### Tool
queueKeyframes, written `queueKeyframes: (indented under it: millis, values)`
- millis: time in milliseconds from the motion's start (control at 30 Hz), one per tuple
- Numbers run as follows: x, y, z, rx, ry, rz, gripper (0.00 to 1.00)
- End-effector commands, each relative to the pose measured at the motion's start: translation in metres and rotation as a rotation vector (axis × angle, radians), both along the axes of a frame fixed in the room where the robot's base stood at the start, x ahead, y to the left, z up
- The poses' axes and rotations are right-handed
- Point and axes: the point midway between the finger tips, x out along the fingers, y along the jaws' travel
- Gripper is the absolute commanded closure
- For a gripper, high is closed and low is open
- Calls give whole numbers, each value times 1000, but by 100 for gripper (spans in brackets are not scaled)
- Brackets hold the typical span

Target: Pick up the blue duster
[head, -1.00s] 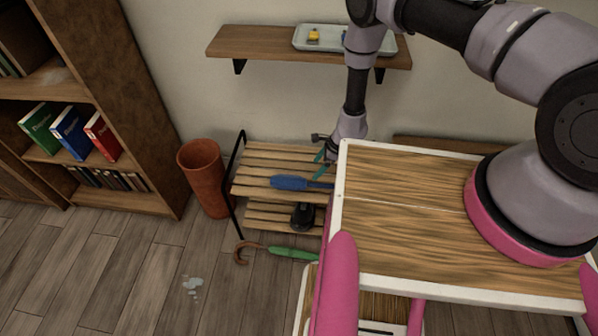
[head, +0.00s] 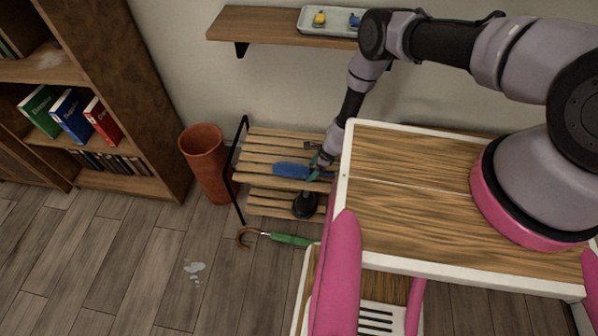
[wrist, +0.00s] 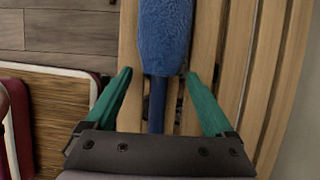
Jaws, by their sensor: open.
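The blue duster (head: 292,170) lies on the top slats of a wooden rack (head: 268,147), its fluffy head to the left and its handle toward my gripper. In the wrist view the duster's head (wrist: 166,35) is at the top centre, and its thin blue handle (wrist: 156,105) runs down between my fingers. My gripper (head: 318,168) is at the rack's right part, over the handle. In the wrist view my gripper (wrist: 158,85) has its green fingers spread wide, one on each side of the handle, with gaps to it. The handle's end is hidden behind the gripper body.
A dark round object (head: 305,205) sits on the rack's lower shelf. A green umbrella (head: 292,240) lies on the floor in front. A terracotta bin (head: 206,165) stands left of the rack. A wall shelf (head: 262,27) with a tray (head: 318,30) is above.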

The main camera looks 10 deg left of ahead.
Motion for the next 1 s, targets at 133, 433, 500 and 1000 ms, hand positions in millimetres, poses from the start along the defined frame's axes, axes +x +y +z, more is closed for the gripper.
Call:
queueKeyframes:
  millis: [133, 433, 500, 1000]
  values:
    - [0, 4, -11, 0, -2, -1, 12]
    - [0, 5, -12, -1, -1, 1, 35]
    - [0, 5, -12, -1, -1, 1, 62]
    - [1, 6, -4, 0, -2, 3, 100]
